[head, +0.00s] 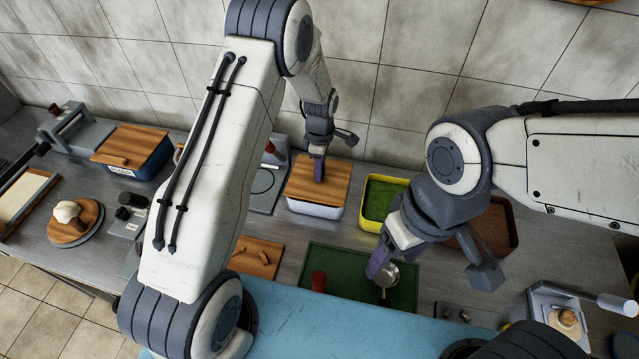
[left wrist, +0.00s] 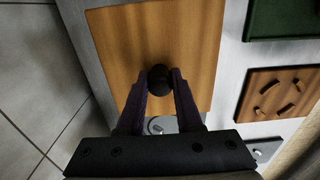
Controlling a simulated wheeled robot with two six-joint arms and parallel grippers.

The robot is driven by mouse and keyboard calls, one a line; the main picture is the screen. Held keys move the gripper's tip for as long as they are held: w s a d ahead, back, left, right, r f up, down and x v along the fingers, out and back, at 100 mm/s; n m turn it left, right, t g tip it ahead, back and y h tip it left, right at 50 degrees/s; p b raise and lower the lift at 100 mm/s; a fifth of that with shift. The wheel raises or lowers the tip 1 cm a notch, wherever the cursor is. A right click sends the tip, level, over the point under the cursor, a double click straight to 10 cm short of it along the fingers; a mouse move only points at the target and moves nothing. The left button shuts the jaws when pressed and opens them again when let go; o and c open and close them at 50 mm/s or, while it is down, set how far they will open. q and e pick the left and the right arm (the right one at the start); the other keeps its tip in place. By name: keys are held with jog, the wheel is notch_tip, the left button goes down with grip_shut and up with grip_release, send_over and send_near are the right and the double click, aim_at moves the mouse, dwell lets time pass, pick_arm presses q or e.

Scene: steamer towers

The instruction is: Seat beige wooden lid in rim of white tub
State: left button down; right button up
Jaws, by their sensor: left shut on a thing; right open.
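The wooden lid (head: 301,181), warm brown with straight grain, lies level over the white tub (head: 315,210) at the back middle. Only the tub's front wall shows below the lid. I cannot tell whether the lid sits inside the rim or just above it. My left gripper (head: 319,178) points down and is shut on the lid's dark round knob. In the left wrist view the lid (left wrist: 195,45) fills the middle, with the knob (left wrist: 160,79) between the two fingertips. My right gripper (head: 384,264) is open, low over the green tray beside a small metal ladle (head: 389,276).
A yellow-rimmed green bin (head: 369,218) stands just right of the tub, with a brown tray (head: 514,228) further right. The green tray (head: 345,262) is in front. A blue tub (head: 151,168) with a wooden lid stands left. A tiled wall is behind.

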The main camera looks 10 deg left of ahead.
pick_arm(q)
jog(key=shift+f+b, duration=0.4)
jog(key=shift+f, duration=0.15)
dwell(0.4)
jog(key=c, duration=0.5)
grip_release()
notch_tip(320, 180, up, 10)
jog(key=b, duration=0.3)
jog(key=shift+f, duration=0.15)
jog(key=shift+r, duration=0.4)
